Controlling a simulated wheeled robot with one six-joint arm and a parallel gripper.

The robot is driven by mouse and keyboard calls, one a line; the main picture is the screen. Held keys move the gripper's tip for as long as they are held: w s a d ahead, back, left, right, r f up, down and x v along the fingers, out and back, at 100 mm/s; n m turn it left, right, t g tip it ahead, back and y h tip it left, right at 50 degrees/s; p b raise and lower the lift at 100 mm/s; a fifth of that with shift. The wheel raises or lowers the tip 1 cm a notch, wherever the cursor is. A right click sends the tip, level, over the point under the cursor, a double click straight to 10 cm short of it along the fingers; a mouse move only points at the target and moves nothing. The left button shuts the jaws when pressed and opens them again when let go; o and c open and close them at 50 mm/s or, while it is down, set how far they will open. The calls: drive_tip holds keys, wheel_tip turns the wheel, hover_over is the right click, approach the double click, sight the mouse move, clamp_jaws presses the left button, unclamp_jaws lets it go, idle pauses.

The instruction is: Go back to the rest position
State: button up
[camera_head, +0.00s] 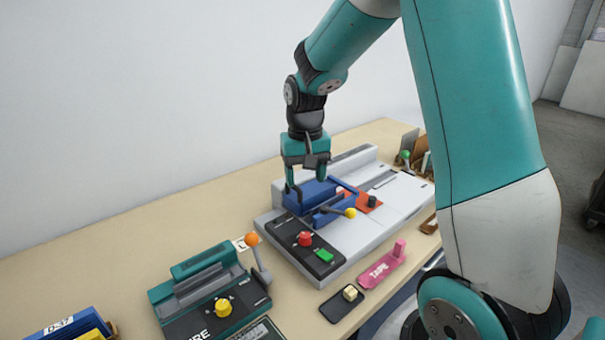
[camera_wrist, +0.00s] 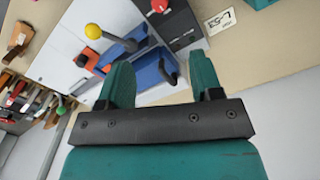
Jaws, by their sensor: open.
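My gripper (camera_head: 305,184) points down over the blue clamp block (camera_head: 310,196) of a grey-and-white bench machine (camera_head: 400,197). In the wrist view my gripper (camera_wrist: 162,75) has its two teal fingers spread apart. The blue block (camera_wrist: 150,72) shows beyond and between them, with nothing clearly held. Whether a finger touches the block I cannot tell. A lever with a yellow knob (camera_head: 351,213) sticks out from the block. The machine's dark panel (camera_head: 293,240) bears a red knob (camera_head: 305,239) and a green button (camera_head: 324,256).
A teal machine (camera_head: 205,290) with an orange-knobbed lever (camera_head: 252,240) stands at the front left. A pink tape holder (camera_head: 381,268) and a dark pad (camera_head: 341,304) lie near the table's front edge. The table (camera_head: 130,245) is bare along the wall at left.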

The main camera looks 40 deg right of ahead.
drive_tip(key=s+a+r+n+y, duration=0.1)
drive_tip(key=s+a+r+n, duration=0.15)
drive_tip(key=a, duration=0.35)
drive_tip(key=s+a+r+n+y, duration=0.1)
drive_tip(key=s+a+r+n, duration=0.1)
drive_tip(key=s+a+r, duration=0.3)
drive_tip(key=s+a+n+y, duration=0.2)
drive_tip(key=s+a+n, duration=0.5)
drive_tip(key=s+a, duration=0.4)
drive_tip(key=s, duration=0.3)
drive_tip(key=shift+s+a+r, duration=0.2)
drive_tip(key=shift+s+r, duration=0.2)
